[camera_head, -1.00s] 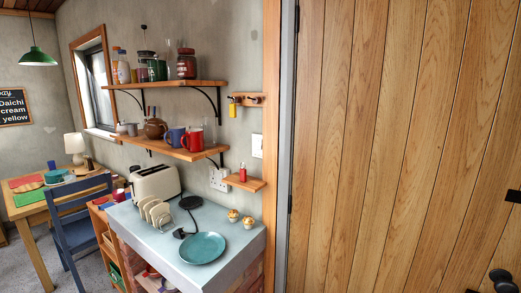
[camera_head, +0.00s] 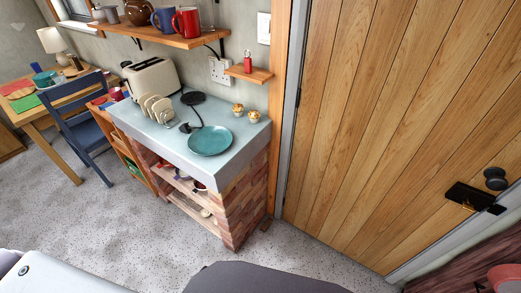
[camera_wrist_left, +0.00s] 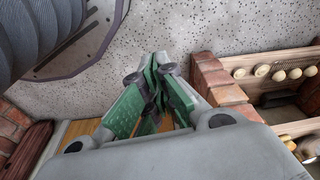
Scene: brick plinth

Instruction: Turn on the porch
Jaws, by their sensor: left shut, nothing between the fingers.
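A white switch plate (camera_head: 264,28) is on the wall just left of the wooden door's frame, above a small wooden shelf. Its rocker positions are too small to tell. A white socket (camera_head: 221,71) with a black plug and cable is lower and to its left. My left gripper (camera_wrist_left: 156,72) shows in the left wrist view, its green-padded fingers closed together with nothing between them. It is over the speckled grey floor, near brickwork, and away from the switch plate. Neither gripper shows in the head view.
The brick plinth's pale top (camera_head: 222,115) holds a toaster (camera_head: 151,80), toast rack, teal plate (camera_head: 210,141) and two muffins. A shelf with mugs (camera_head: 186,22) hangs above. The closed door (camera_head: 370,110) stands to the right. Floor (camera_head: 110,205) in front is open.

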